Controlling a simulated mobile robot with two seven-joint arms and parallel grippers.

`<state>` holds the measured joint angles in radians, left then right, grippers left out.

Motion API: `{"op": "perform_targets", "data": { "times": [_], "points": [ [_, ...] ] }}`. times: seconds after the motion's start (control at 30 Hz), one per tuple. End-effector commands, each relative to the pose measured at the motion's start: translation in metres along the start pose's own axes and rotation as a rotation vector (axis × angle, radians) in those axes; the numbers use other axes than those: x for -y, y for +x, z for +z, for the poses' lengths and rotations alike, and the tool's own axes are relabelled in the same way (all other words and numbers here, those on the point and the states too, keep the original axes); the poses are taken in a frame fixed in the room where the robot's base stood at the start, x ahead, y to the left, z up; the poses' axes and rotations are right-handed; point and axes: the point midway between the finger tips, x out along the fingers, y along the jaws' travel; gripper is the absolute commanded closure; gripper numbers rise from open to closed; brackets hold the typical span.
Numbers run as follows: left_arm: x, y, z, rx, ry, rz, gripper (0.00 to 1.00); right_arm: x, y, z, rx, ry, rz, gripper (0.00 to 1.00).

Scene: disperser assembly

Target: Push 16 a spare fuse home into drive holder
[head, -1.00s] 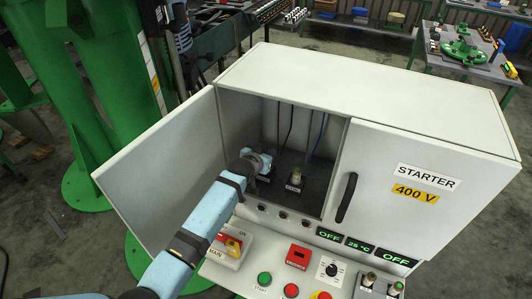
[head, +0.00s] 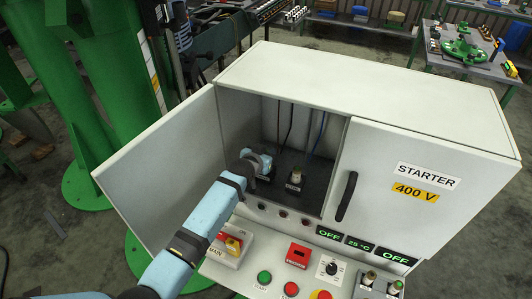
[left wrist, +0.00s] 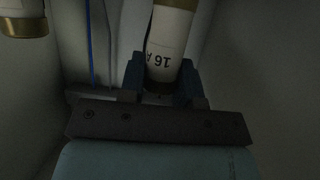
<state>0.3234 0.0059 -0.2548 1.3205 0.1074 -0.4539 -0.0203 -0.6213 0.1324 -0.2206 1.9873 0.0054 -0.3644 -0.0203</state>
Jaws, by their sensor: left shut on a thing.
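The 16 A fuse (left wrist: 170,35) is a white cylinder with a brass band, marked "16 A", in the left wrist view. My left gripper (left wrist: 162,80) is shut around its near end. In the head view my left gripper (head: 262,168) is inside the open left bay of the grey starter cabinet, and hides the fuse and the holder under it. I cannot tell how deep the fuse sits. A second fuse (head: 296,176) stands upright in a labelled holder (head: 293,187) just right of the gripper. My right gripper is not in view.
The cabinet's left door (head: 155,160) stands open; its right door (head: 385,180) is shut. Cables (head: 320,135) run down the bay's back wall. The front panel carries a main switch (head: 231,245), buttons and displays. Two fuses (head: 369,277) (head: 396,287) stand at the panel's right end.

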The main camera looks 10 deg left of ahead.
Motion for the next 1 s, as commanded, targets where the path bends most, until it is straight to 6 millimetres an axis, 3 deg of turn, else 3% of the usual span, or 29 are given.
{"op": "perform_targets", "data": {
  "times": [1.0],
  "points": [
    [0.0, 0.01, 0.024, 0.0, 0.0, 0.0, 0.94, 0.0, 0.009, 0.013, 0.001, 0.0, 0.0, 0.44]
  ]
}}
